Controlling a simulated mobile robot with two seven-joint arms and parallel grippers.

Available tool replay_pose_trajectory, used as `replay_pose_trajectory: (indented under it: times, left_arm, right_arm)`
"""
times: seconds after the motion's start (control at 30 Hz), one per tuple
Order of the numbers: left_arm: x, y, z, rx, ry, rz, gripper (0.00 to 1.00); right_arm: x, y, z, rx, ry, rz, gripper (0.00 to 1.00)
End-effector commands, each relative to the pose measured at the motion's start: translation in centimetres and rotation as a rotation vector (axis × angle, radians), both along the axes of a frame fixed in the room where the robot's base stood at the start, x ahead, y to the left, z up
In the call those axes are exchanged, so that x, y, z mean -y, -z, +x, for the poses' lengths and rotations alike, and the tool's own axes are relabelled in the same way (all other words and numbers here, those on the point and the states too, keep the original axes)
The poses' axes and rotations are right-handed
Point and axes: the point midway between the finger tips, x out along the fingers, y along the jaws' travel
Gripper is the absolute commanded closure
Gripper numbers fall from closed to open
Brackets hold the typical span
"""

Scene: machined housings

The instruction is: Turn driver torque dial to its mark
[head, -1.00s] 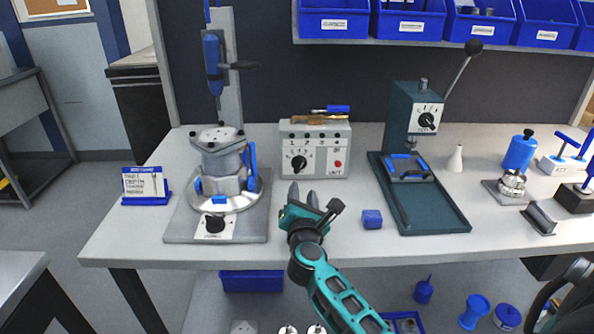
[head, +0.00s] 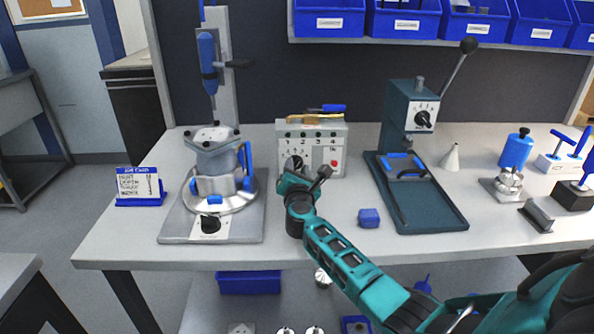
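The grey control box (head: 326,160) stands on the bench, with a row of numbers, a red button and a black dial (head: 293,162) low on the left of its front. I take this as the driver torque dial; its mark is too small to read. My teal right gripper (head: 292,176) is at the front of the box, just below the dial in the picture and overlapping its lower edge. I cannot tell whether the fingers touch the dial or how far apart they are. The blue driver (head: 209,62) hangs on a stand to the left. My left gripper is not in view.
A round fixture with a grey housing (head: 216,160) stands left of the box. A dark green press (head: 410,110) with a tray is on the right. A small blue block (head: 369,218) lies near my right forearm. A tool with a blue handle lies on the box.

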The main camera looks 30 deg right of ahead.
Motion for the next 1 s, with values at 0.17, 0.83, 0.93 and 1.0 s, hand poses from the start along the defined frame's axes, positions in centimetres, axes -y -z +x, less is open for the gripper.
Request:
replay_pose_trajectory:
  times: [0.17,0.83,0.93,1.0]
  left_arm:
    - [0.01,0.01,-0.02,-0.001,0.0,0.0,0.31]
    - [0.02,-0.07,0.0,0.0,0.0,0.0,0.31]
    - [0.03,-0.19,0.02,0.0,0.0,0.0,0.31]
    - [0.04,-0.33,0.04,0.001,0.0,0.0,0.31]
  right_arm:
    - [-0.02,0.01,-0.02,0.0,0.0,0.0,0.72]
    - [-0.05,0.03,-0.05,-0.008,0.0,-0.01,1.0]
    - [-0.1,0.02,-0.05,-0.021,0.0,-0.032,1.0]
    - [-0.13,0.0,-0.04,-0.037,0.0,-0.057,1.0]
